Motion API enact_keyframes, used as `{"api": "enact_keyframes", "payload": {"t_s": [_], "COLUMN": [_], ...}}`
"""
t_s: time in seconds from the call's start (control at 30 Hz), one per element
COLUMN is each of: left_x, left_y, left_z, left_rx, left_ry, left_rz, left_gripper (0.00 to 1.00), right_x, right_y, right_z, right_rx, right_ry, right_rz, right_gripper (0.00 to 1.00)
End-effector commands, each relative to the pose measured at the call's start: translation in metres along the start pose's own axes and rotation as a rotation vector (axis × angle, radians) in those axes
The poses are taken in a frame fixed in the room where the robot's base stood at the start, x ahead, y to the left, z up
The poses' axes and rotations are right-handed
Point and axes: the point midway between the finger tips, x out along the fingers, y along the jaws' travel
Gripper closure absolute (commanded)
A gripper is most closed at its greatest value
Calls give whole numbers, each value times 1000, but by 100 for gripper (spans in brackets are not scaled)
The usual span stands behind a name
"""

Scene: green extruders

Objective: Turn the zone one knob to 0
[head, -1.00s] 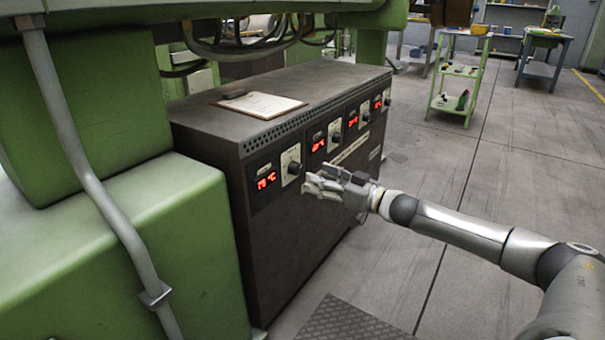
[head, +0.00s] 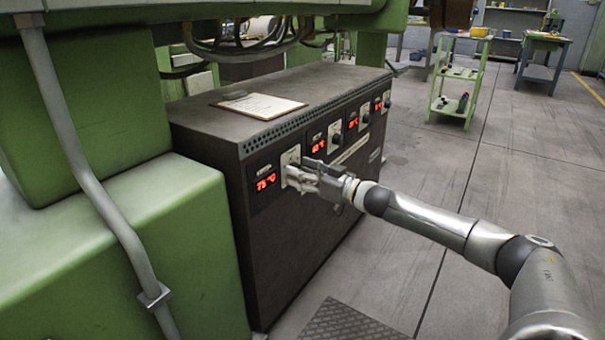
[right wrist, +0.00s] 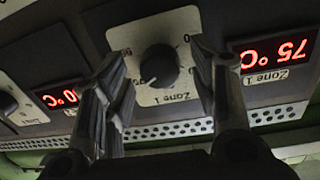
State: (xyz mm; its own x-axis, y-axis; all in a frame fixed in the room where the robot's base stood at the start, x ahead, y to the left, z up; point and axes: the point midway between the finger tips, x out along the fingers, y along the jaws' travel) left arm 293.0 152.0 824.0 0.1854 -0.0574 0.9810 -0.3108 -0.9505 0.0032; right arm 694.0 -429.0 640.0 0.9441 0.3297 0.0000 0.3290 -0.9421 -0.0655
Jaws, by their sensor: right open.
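The zone one knob (right wrist: 158,65) is a dark round knob on a pale plate marked "Zone 1", seen upside down in the right wrist view. Its plate (head: 290,157) shows in the head view, where the gripper hides the knob. The zone one display (head: 266,182) is lit red and reads 75 °C; it also shows in the right wrist view (right wrist: 274,56). My right gripper (head: 293,176) is open in front of the knob. In the right wrist view its fingers stand on either side of the knob, with gaps visible. My left gripper is out of view.
The dark control cabinet (head: 285,245) carries more displays and knobs along its front to the right. A clipboard (head: 258,105) lies on its top. A green machine (head: 150,235) stands at the left. Open floor (head: 510,180) lies to the right.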

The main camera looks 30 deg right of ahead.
Motion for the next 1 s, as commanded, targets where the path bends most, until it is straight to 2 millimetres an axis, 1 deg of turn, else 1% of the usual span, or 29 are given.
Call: {"api": "enact_keyframes", "payload": {"t_s": [0.13,0.17,0.5,0.53,0.77,1.0], "left_x": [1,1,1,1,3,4], "left_y": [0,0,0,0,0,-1], "left_z": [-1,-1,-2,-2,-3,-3], "left_rx": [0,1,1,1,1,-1], "left_ry": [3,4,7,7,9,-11], "left_rz": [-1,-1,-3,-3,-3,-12], "left_gripper": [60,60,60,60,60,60], "right_x": [0,0,0,0,0,0], "right_y": [0,0,0,0,0,0], "right_z": [0,0,0,0,0,0], "right_rx": [0,0,0,0,-20,-129], "right_ry": [0,0,0,0,0,6], "right_rz": [0,0,0,0,0,0], "right_gripper": [46,48,91,93,93,93]}}
